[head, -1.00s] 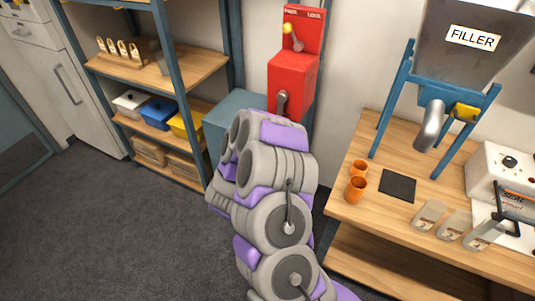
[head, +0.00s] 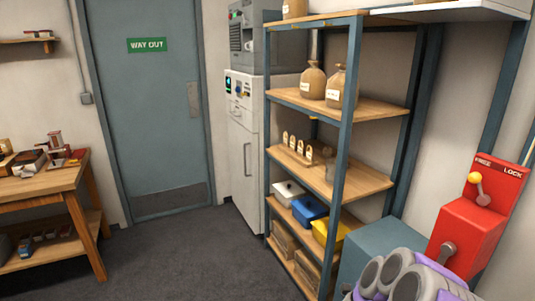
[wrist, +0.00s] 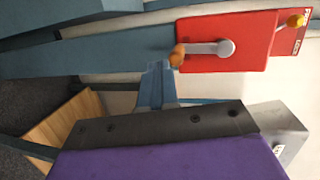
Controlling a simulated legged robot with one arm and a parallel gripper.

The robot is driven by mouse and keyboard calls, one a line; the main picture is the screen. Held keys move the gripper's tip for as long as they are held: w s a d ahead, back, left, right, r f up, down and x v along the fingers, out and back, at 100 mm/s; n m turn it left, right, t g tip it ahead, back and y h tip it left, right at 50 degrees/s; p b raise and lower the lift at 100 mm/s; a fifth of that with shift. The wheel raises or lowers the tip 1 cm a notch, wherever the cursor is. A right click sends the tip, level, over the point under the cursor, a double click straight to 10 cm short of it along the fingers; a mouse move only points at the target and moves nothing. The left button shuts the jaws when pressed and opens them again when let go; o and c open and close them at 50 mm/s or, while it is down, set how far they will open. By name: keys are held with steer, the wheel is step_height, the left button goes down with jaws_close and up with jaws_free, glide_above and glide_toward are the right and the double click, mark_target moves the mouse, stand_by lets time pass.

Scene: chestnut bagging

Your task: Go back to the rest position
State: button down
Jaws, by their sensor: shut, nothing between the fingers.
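My gripper (wrist: 155,88) shows in the wrist view beyond its dark bar and purple body. Its narrow fingers look shut together with nothing between them. The red box (wrist: 225,42) with its grey lever and brown knob is ahead of the fingers, apart from them as far as I can tell. In the head view my folded grey and purple arm fills the bottom right corner, and my gripper is hidden there. The red box (head: 466,235) stands just beyond the arm, its yellow-knobbed lever beneath the FREE and LOCK marks.
A blue shelf rack (head: 345,110) holds sacks, bins and a wooden holder. A blue-grey cabinet (head: 385,245) stands beside the red box. A wooden table (head: 45,180) is at left, a closed door (head: 150,110) behind. The dark floor (head: 190,260) between is clear.

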steer(key=w+a+r+n+t+y, duration=0.1)
steer(key=w+a+r+n+y, duration=0.15)
steer(key=a+n+y, duration=0.6)
steer(key=w+a+r+n+t+y, duration=0.1)
steer(key=a+r+n+y, duration=0.3)
steer(key=a, duration=1)
steer(key=s+a+r+n+g+y, duration=0.2)
steer(key=s+a+n+g, duration=0.15)
steer(key=s+n, duration=0.4)
steer(key=s+a+r+n+g+y, duration=0.1)
steer(key=s+a+n+g, duration=0.25)
steer(key=s, duration=0.75)
steer(key=s+d+r+n+g+h, duration=0.1)
steer(key=s+d+n+g, duration=0.1)
steer(key=s, duration=0.7)
steer(key=s+d+r+n+g+h, duration=0.1)
steer(key=s+d+r+n+g, duration=0.1)
steer(key=s, duration=0.8)
steer(key=shift+s+d+r+n+g, duration=0.15)
steer(key=shift+d+r+n+g, duration=0.15)
steer(key=shift+n+g, duration=0.5)
